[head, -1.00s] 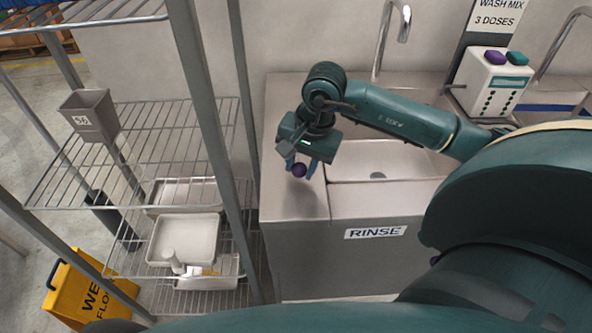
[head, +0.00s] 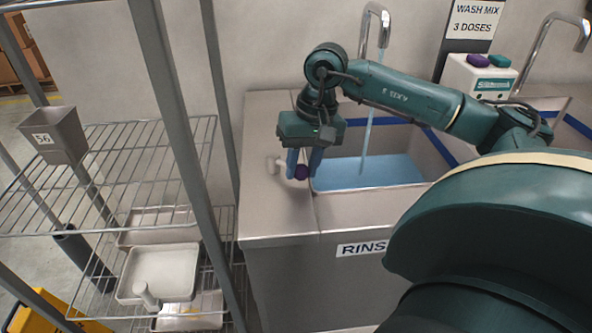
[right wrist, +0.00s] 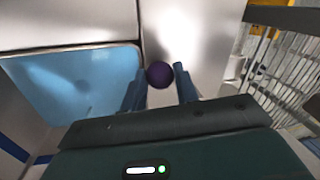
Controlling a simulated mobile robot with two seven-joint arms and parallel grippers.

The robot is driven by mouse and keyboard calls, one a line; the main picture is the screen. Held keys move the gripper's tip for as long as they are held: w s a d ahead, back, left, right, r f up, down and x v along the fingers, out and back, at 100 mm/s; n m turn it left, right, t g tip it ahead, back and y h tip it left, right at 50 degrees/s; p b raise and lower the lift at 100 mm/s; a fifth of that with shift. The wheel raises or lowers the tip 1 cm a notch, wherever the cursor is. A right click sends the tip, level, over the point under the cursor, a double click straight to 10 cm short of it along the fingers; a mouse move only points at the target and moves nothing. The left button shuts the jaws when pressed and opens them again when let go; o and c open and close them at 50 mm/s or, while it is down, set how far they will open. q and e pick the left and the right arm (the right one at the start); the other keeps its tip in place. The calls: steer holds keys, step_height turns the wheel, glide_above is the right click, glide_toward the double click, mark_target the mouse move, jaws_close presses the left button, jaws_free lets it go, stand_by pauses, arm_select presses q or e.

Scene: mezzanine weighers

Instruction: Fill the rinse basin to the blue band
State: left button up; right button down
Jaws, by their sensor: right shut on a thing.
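The rinse basin (head: 326,192), under the RINSE label (head: 362,247), holds blue water (head: 372,174). A stream runs into it from the tap (head: 384,24). The blue band (head: 441,147) shows on the basin's right inner wall, with bare grey wall between it and the water surface. My right gripper (head: 304,166) is shut on a round purple knob (head: 301,172) at the counter left of the basin. In the right wrist view the purple knob (right wrist: 160,74) sits between the two blue fingers, beside the water. What the knob is fixed to is hidden. My left gripper is not in view.
A wire rack (head: 110,165) with a grey tub (head: 57,135) and white trays (head: 160,272) stands left, its posts close to the counter. A white dispenser (head: 470,80) with purple and green buttons and a second tap (head: 545,40) are at the right.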

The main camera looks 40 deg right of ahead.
stand_by(0.4)
steer(key=c, duration=1.1)
jaws_free()
steer(key=shift+o, duration=0.2)
steer(key=shift+r, duration=0.1)
step_height(320, 180, up, 13)
steer(key=d+p, duration=0.1)
steer(key=d, duration=0.1)
steer(key=shift+s+d, duration=0.2)
steer(key=shift+s, duration=0.25)
